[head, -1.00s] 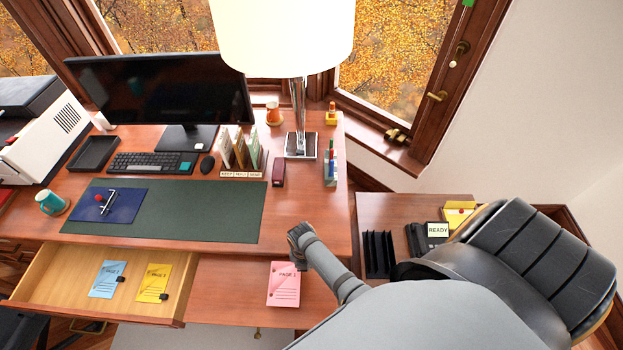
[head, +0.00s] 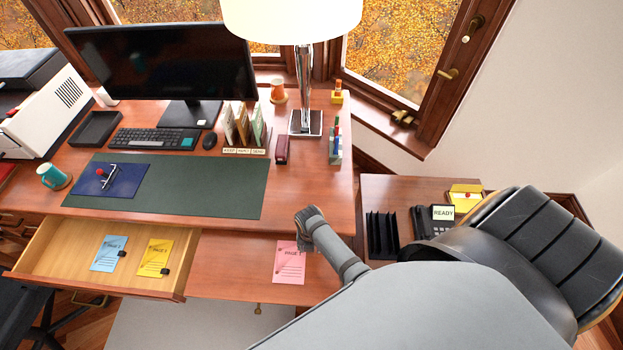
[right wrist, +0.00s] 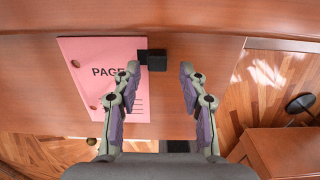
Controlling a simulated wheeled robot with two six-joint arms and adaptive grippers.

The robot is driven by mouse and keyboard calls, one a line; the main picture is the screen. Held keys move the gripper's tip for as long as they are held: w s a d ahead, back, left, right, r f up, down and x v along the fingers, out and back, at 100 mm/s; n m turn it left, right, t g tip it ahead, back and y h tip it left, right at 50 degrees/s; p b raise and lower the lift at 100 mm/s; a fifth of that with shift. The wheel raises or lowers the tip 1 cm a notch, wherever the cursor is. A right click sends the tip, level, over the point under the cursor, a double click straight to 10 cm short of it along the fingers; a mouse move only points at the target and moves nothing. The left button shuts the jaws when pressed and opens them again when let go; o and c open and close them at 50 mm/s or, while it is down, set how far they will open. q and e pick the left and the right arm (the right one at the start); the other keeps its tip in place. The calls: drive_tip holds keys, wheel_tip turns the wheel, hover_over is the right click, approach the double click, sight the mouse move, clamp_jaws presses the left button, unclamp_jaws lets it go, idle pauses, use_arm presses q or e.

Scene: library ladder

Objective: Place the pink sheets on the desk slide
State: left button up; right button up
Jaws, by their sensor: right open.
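The pink sheets (head: 290,263), marked as a page, lie flat on the reddish-brown desk slide (head: 225,262) below the desktop's front edge. In the right wrist view the pink sheets (right wrist: 90,75) show with a black clip (right wrist: 153,58) at their right edge. My right gripper (right wrist: 158,78) is open, its fingers spread to either side below the clip, the left finger overlapping the sheets in the picture. Nothing is visibly gripped. In the head view my right gripper (head: 306,226) is at the sheets' upper right and hides the clip. My left gripper is not in view.
An open drawer (head: 60,245) left of the slide holds blue (head: 109,253) and yellow (head: 155,258) sheets. Above is the desktop with a green mat (head: 225,190), lamp (head: 303,90) and monitor (head: 165,75). A side cabinet (head: 385,190) with a black rack (head: 382,236) stands right.

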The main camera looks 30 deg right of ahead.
drive_tip(key=shift+r, duration=0.15)
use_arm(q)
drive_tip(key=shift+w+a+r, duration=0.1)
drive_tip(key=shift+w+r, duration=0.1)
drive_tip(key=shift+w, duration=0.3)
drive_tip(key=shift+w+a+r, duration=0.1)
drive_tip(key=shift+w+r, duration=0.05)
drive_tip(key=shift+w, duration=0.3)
use_arm(e)
wheel_tip(320, 180, up, 11)
drive_tip(key=shift+w+d+r, duration=0.15)
drive_tip(key=shift+w+d, duration=0.05)
drive_tip(key=shift+w, duration=0.25)
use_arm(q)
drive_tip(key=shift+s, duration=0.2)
use_arm(e)
drive_tip(key=shift+s+a+r, duration=0.1)
drive_tip(key=shift+s+a, duration=0.1)
